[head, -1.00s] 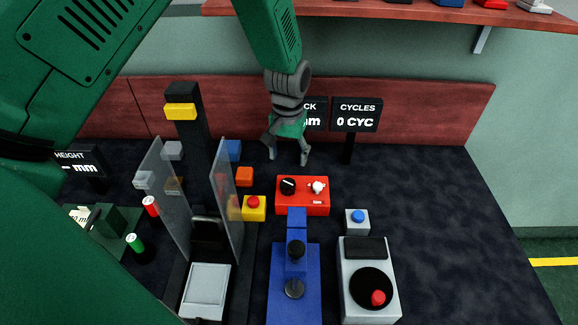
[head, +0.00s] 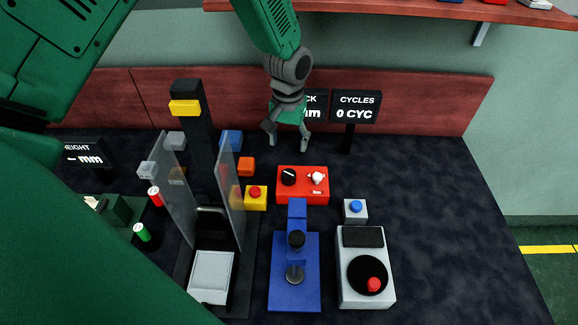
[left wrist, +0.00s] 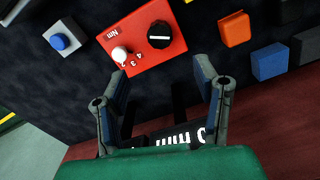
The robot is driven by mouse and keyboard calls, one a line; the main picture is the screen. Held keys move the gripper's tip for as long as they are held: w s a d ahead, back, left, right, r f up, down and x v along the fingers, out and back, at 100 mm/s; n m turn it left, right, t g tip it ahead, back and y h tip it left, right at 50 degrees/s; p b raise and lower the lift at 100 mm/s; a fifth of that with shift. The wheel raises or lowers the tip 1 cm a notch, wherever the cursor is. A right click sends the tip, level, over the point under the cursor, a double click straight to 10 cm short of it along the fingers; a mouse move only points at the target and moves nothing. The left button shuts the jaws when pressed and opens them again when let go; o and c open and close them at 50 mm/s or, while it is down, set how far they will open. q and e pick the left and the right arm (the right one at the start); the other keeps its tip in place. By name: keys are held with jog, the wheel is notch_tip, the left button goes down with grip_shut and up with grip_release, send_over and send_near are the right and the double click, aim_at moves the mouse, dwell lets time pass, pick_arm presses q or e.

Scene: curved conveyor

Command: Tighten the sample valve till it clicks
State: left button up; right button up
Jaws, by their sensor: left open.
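A red box (head: 303,196) stands on the dark table, with a black dial (head: 288,176) and a white knob (head: 317,178) on top. No part is labelled as the sample valve. My left gripper (head: 288,143) hangs behind the box, its fingers spread and empty, apart from the knob. In the left wrist view, the fingers (left wrist: 158,72) point toward the red box (left wrist: 135,58). The white knob (left wrist: 119,54) shows near the left fingertip and the black dial (left wrist: 159,35) between the fingers, with "Nm" and numbers printed on the box. My right gripper is out of view.
The CYCLES display (head: 355,108) stands close right of the gripper. Clear upright panels (head: 230,185) and a black column (head: 190,130) are left of the red box. A blue-button box (head: 355,210), blue press (head: 293,290) and grey crank unit (head: 365,285) stand nearer.

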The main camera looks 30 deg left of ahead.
aim_at(289, 173)
pick_arm(q)
notch_tip(289, 173, down, 14)
jog(key=shift+r+p, duration=0.25)
jog(key=shift+p, duration=0.05)
jog(key=c, duration=1.2)
